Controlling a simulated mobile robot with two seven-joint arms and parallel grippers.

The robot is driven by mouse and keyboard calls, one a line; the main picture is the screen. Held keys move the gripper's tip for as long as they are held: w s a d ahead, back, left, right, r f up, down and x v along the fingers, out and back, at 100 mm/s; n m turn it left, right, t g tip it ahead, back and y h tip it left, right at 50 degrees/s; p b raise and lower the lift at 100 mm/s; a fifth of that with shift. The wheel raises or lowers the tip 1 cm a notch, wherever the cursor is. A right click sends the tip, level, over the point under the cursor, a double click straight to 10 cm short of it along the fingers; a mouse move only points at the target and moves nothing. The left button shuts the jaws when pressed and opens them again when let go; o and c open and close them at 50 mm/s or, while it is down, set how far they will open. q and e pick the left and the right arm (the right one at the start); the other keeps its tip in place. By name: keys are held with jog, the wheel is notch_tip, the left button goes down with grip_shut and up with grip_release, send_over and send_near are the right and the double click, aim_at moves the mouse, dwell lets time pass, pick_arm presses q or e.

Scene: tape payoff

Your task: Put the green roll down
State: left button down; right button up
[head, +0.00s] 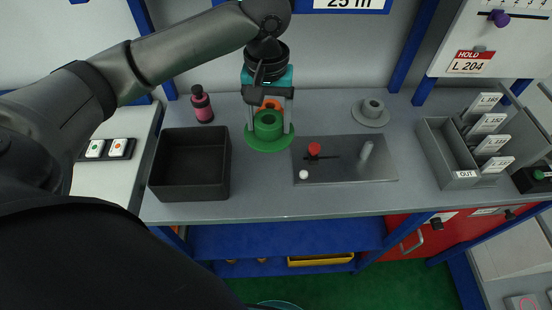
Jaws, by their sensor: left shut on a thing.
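The green roll (268,122) has a wide flat flange and a narrower hub with a hole on top. My left gripper (268,120) comes down from above and is shut on the green roll, one finger on each side of its hub. The flange is level, over the back middle of the grey workbench (270,185). I cannot tell whether it touches the bench top. A small orange part (271,103) shows between the fingers behind the hub. My right gripper is not in view.
A black open bin (190,196) stands left of the roll, with a dark red bottle (202,104) behind it. To the right are a metal plate (345,172) with a red knob, a grey flanged hub (370,111), and a grey divided tray (435,150). Bare bench lies between roll and hub.

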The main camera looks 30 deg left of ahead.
pick_arm(q)
notch_tip(320, 180, down, 10)
jog(key=shift+r+b, duration=0.15)
jog(key=shift+b, duration=0.75)
notch_tip(320, 180, down, 5)
jog(key=shift+r+b, duration=0.1)
jog(key=shift+b, duration=0.45)
jog(key=shift+c, duration=2.1)
grip_release()
jog(key=o, duration=0.4)
